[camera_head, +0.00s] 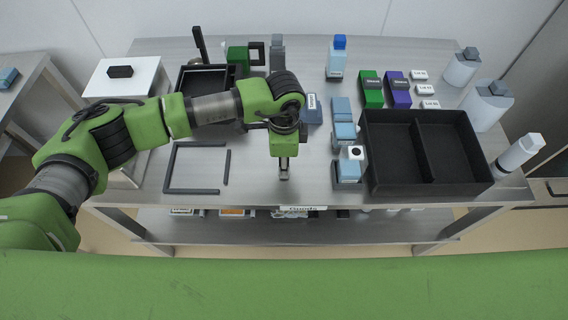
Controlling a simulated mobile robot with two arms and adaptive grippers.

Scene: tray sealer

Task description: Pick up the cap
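I cannot make out a clearly loose cap. Caps show on several bottles: a blue cap (340,41) on the light-blue bottle (335,66) at the back, a grey cap (470,53) and another grey cap (499,88) on the white bottles at the right. A small white piece with a dark round spot (352,152) sits among the blue boxes left of the black tray; I cannot tell what it is. My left gripper (284,177) points down over the table's front middle, left of these boxes. Its fingertips are too small to tell open from shut. My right gripper is not in view.
A black two-compartment tray (480,185) stands at the right, with a white bottle (518,154) beside it. Green and purple boxes (397,88) stand behind it. A dark frame (168,168) lies front left, near a white machine (128,80).

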